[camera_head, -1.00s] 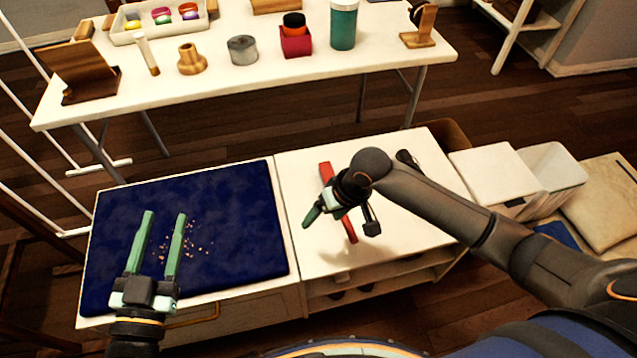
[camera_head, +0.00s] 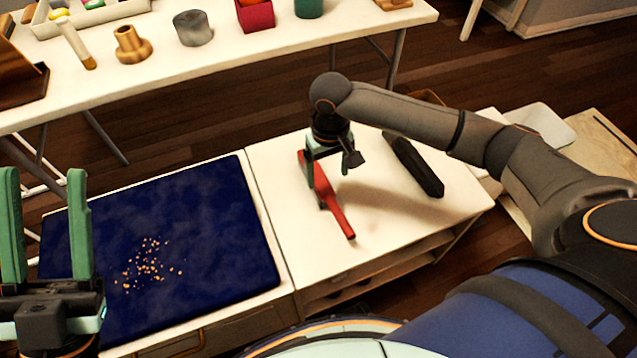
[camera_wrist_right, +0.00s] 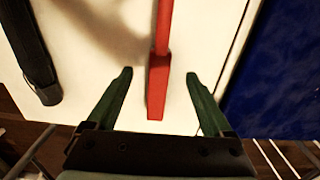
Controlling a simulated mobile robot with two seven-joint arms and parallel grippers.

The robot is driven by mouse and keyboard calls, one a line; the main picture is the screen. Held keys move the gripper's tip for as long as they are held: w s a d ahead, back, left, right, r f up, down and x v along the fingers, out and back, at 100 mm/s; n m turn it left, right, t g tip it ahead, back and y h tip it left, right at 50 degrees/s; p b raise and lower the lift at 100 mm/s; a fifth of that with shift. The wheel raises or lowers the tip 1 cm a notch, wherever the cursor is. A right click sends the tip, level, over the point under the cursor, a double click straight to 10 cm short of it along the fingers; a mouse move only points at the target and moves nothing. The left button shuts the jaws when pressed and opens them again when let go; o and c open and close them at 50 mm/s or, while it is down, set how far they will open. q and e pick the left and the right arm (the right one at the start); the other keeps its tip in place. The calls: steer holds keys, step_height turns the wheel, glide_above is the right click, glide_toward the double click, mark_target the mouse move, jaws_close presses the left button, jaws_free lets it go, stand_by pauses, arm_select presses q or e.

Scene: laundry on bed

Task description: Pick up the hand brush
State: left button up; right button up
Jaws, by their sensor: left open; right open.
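A red hand brush (camera_head: 337,212) lies on the white top of the right-hand cabinet, its wider end away from me and its narrow handle toward me. In the right wrist view, its wider block (camera_wrist_right: 158,90) shows between the open fingers of my right gripper (camera_wrist_right: 160,74), with a gap on each side. In the head view, my right gripper (camera_head: 335,182) points down over the brush and hides part of it; its exact height above the top is unclear. My left gripper (camera_head: 45,225) is open and empty at the left edge.
A long black object (camera_head: 413,165) lies right of the brush. A dark blue mat (camera_head: 215,215) with scattered crumbs (camera_head: 150,265) covers the left cabinet. A white table (camera_head: 230,50) with several objects stands behind. White boxes and boards are at the right.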

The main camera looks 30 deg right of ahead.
mark_target(326, 191)
step_height(326, 191, down, 3)
steer(key=shift+r+b, duration=0.1)
steer(key=shift+b, duration=0.45)
steer(key=f+b, duration=0.2)
steer(key=f, duration=0.1)
steer(key=f+b, duration=0.1)
steer(key=f, duration=0.1)
steer(key=shift+w+f, duration=0.15)
steer(key=shift+w, duration=0.1)
arm_select(q)
steer(key=f, duration=0.3)
steer(key=shift+s+d+f+h, duration=0.2)
steer(key=shift+s+f+h, duration=0.05)
steer(key=shift+f+h, duration=0.05)
arm_select(e)
steer(key=shift+c, duration=0.2)
jaws_close()
